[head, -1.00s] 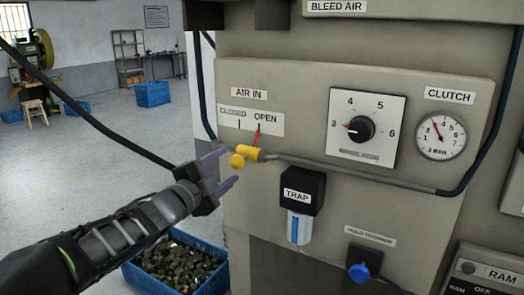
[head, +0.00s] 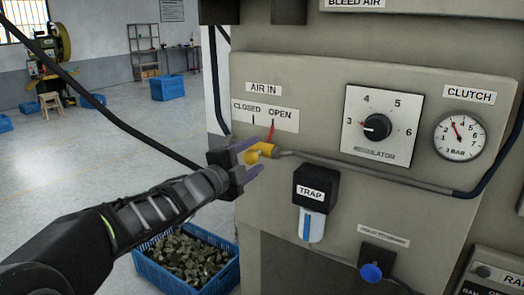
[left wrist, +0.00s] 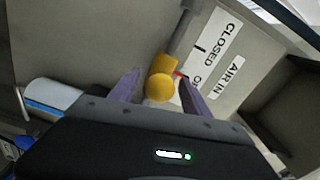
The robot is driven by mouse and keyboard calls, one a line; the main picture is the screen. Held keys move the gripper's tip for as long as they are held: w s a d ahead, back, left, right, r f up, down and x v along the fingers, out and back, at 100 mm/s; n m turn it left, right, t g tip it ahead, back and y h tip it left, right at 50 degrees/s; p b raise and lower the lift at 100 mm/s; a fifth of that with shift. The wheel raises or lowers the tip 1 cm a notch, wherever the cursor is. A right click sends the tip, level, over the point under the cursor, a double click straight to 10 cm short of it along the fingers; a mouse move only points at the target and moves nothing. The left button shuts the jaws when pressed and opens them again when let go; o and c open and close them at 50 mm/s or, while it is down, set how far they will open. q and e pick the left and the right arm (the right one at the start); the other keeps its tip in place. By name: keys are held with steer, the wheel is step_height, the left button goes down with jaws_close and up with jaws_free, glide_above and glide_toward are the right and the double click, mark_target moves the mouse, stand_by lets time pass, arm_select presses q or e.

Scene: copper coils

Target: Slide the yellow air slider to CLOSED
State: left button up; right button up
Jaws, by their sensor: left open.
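The yellow air slider (head: 262,151) sits on the grey pipe under the AIR IN label, its red pointer (head: 272,131) at the OPEN mark. The CLOSED mark (head: 246,108) is to its left on the white scale plate. My left gripper (head: 250,160) is open, with its two purple fingers above and below the slider's round yellow knob. In the left wrist view the knob (left wrist: 160,87) lies between the spread fingers (left wrist: 157,88), with gaps at both sides. My right gripper is not in view.
The grey panel (head: 320,110) also carries a regulator dial (head: 377,127), a clutch gauge (head: 459,137), a black trap (head: 311,190) and a blue knob (head: 371,272). A blue crate of metal pieces (head: 150,272) stands on the floor below my left arm.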

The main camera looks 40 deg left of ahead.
mark_target(259, 152)
arm_select(q)
steer(key=w, duration=0.4)
steer(key=shift+w+a, duration=0.1)
steer(key=shift+w, duration=0.1)
steer(key=shift+c, duration=0.5)
jaws_close()
